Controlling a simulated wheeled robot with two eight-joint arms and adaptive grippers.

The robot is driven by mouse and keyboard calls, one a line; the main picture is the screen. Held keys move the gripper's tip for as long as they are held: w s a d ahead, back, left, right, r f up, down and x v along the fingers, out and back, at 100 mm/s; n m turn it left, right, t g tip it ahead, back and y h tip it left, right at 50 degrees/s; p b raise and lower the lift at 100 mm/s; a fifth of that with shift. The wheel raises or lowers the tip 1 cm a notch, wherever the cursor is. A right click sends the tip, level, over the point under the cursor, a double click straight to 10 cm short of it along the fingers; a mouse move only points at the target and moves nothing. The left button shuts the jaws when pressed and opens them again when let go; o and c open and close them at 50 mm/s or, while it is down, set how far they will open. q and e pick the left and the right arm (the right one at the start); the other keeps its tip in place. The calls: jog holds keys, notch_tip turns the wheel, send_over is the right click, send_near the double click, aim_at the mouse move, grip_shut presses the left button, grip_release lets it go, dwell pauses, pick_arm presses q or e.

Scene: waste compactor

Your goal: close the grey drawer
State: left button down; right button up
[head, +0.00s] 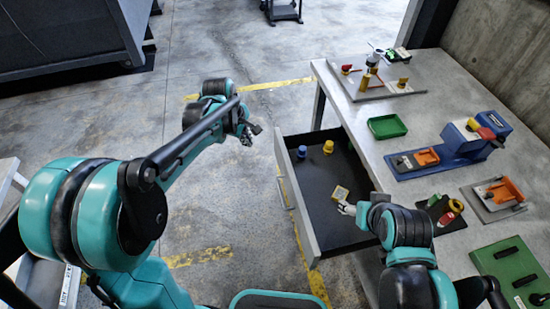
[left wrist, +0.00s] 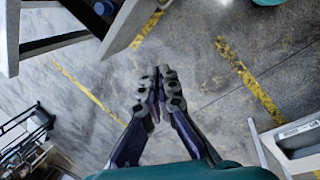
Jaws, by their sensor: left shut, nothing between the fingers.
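The grey drawer (head: 297,200) is pulled out from the workbench, its dark inside showing. My left gripper (head: 248,134) is shut and empty, in the air left of the drawer's far front corner and apart from it. In the left wrist view its fingertips (left wrist: 157,82) meet over the floor, and the drawer front (left wrist: 126,30) is at the upper left. My right gripper (head: 348,208) is low over the drawer's near right part. Its fingers are too small and partly hidden to read.
The drawer holds a blue piece (head: 302,152), a yellow piece (head: 328,147) and a small yellow-edged block (head: 341,192). The workbench (head: 350,110) carries a green tray (head: 387,126) and a blue vise (head: 470,140). The floor left of the drawer is clear.

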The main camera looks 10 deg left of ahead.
pick_arm(q)
jog(key=w+d+f+n+g+b, duration=0.1)
jog(key=w+f, duration=0.4)
jog(key=f, duration=0.6)
jog(key=w+d+f+n+g+h+b, duration=0.1)
jog(key=w+d+f+n+b, duration=0.2)
jog(key=f, duration=0.8)
jog(key=w+d+n, duration=0.2)
jog(key=d+n, duration=0.1)
jog(key=shift+w+d, duration=0.3)
jog(key=shift+d, duration=0.1)
